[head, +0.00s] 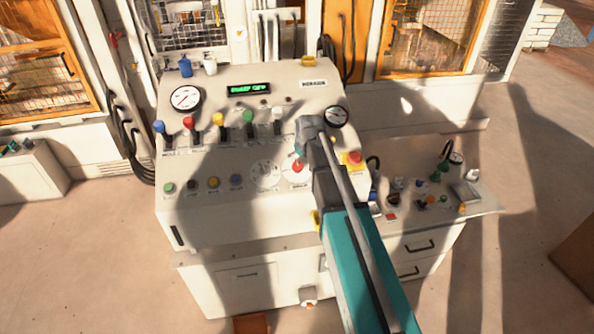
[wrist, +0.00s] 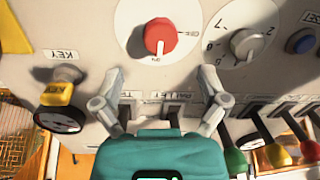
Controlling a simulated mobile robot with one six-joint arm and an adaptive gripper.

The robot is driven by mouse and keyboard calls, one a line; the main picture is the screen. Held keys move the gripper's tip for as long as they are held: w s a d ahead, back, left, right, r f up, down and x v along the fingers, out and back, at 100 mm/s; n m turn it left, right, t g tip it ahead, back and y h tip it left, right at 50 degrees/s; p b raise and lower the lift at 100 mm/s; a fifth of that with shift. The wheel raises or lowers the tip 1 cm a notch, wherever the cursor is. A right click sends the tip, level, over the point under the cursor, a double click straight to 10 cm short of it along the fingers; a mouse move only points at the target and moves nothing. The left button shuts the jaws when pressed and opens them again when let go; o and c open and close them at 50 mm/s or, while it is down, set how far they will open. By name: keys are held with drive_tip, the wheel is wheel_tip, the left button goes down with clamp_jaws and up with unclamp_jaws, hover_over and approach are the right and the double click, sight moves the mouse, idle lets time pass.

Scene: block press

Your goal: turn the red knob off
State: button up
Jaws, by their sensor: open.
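The red knob (wrist: 161,36) sits on a round white dial plate at the top middle of the wrist view, which shows the panel upside down. A pale mark on the knob points down in that picture, at the ON label; the OFF label is to the right. In the head view the red knob (head: 297,168) is on the panel's lower right front. My gripper (wrist: 161,76) is open and empty, its two fingers spread apart, below the knob in the wrist view and not touching it. In the head view my gripper (head: 302,146) is just above the knob, partly hidden by my arm.
A grey numbered knob (wrist: 247,44) is beside the red one. A yellow key switch (wrist: 57,93) is at the left of the wrist view. Levers with coloured tips, such as the green lever (head: 248,118), stand above. A red emergency button (head: 354,158) is to the right.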

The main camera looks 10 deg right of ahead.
sight(298, 165)
drive_tip(key=shift+b+x, duration=2.65)
drive_tip(key=shift+x, duration=0.55)
